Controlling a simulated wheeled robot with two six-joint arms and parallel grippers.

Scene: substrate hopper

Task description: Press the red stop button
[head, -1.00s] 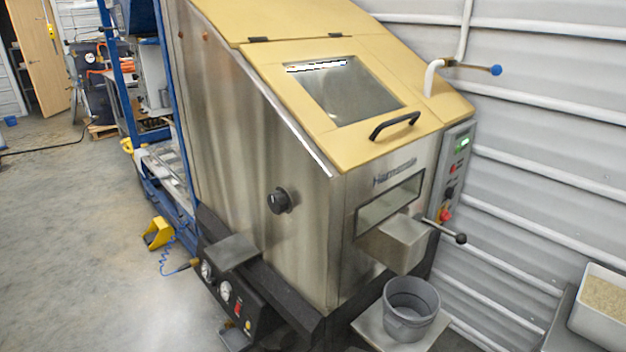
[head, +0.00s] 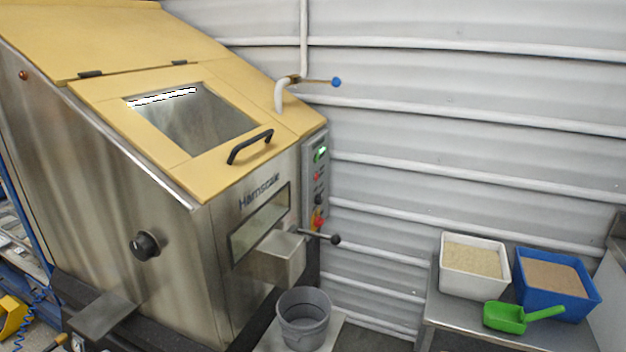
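The grey control panel (head: 308,190) is on the right side of the steel hopper machine, seen at a steep angle. A red knob with some yellow around it (head: 319,222) sits low on the panel. A smaller red button (head: 317,177) sits higher, below a lit green display (head: 321,151). A black knob (head: 318,199) lies between the two red ones. They are small in the picture, and any labels are too small to read. Neither of my grippers is in view.
A lever with a black ball (head: 335,239) sticks out just below the panel. A grey bucket (head: 304,320) stands under the chute (head: 275,258). A bench at right holds a white bin (head: 443,278), a blue bin (head: 590,303) and a green scoop (head: 503,318).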

